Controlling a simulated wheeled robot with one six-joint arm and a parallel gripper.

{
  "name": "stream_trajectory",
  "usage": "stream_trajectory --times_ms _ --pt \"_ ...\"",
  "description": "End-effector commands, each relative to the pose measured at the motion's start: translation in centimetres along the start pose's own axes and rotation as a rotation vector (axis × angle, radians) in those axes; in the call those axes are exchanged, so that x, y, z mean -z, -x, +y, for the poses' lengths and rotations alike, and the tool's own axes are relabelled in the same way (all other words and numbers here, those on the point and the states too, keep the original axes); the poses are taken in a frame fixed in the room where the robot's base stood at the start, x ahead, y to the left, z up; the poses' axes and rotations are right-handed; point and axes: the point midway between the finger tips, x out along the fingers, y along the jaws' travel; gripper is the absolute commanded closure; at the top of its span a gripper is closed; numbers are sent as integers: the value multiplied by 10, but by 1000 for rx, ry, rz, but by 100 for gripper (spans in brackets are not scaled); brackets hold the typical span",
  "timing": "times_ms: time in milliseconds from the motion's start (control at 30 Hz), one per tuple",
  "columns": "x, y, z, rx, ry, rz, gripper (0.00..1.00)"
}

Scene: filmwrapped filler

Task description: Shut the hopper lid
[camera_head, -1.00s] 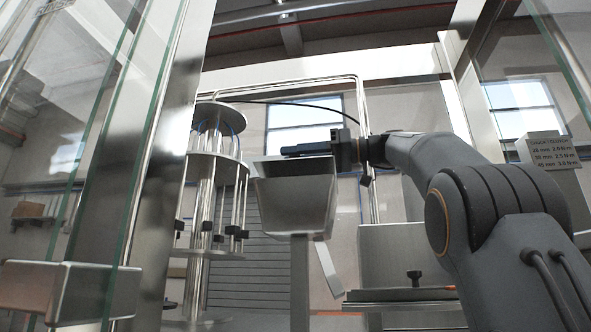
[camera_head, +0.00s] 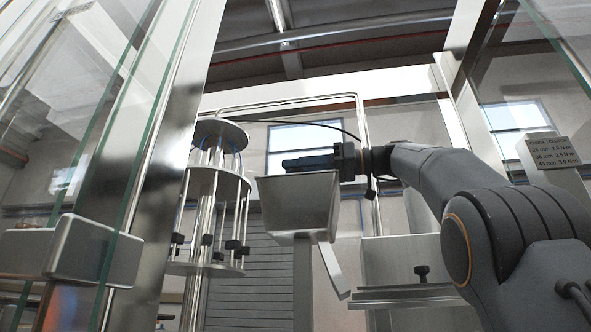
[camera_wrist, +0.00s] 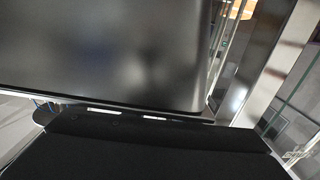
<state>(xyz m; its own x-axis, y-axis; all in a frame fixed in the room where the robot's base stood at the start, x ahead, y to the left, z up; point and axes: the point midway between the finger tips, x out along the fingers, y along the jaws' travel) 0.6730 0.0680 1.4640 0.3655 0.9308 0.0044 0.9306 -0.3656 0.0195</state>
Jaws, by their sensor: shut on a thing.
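The hopper (camera_head: 300,207) is a tapered steel bin in the middle of the head view, with its rim at the top. My gripper (camera_head: 288,164) reaches in from the right, lying level just above that rim. In the wrist view, a broad dark-grey metal panel (camera_wrist: 110,50), which looks like the hopper lid, fills the upper part of the picture. My gripper's black body lies along its near edge, and the jaws are shut on it. The fingertips' contact with the lid is hidden, and I cannot tell the lid's angle from the head view.
A round steel multi-tube stand (camera_head: 215,190) is left of the hopper. A steel box with a ledge (camera_head: 405,292) is at the lower right. Glass panels and steel posts (camera_head: 165,150) frame both sides. A bent steel pipe (camera_head: 290,103) passes behind and above.

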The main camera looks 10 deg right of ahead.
Motion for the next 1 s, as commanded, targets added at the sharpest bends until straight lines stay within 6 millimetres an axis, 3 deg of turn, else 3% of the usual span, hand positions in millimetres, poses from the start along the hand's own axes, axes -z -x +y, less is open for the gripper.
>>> stream_trajectory --times_ms 167,200,300,667,1000 --pt "-7 1 5 0 -10 -10 100" --pt "-7 1 5 0 -11 -10 71" --pt "-6 1 4 0 -10 -9 58" --pt "-4 7 3 -1 -6 -6 58" --pt "-3 59 5 -2 -7 -6 58"
